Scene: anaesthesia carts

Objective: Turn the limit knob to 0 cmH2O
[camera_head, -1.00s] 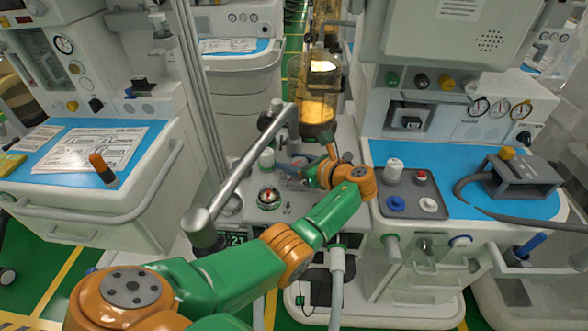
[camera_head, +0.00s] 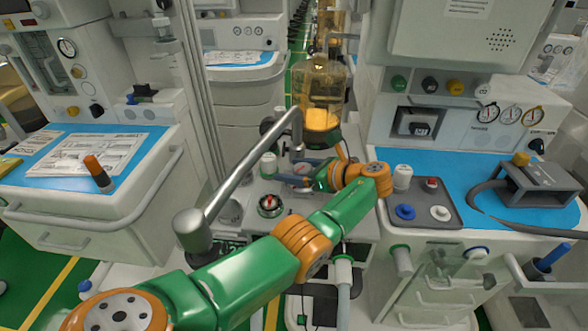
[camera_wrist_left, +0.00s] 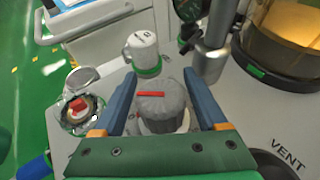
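A grey ribbed knob with a red line on its top (camera_wrist_left: 160,102) stands in the left wrist view; I take it for the limit knob, though no label or scale is readable. My left gripper (camera_wrist_left: 163,108) has its two blue fingers on either side of this knob. The fingers are open, with a narrow gap showing beside the knob. In the head view my left gripper (camera_head: 291,180) reaches leftward over the middle cart's top, and its own hand makes the knob hard to make out there. My right gripper is not in view.
A white knob with a green base (camera_wrist_left: 143,50) stands just behind the grey knob. A round fitting with a red mark (camera_wrist_left: 82,108) is to the left. A grey metal post (camera_wrist_left: 212,50) and an amber canister (camera_head: 322,90) rise close by.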

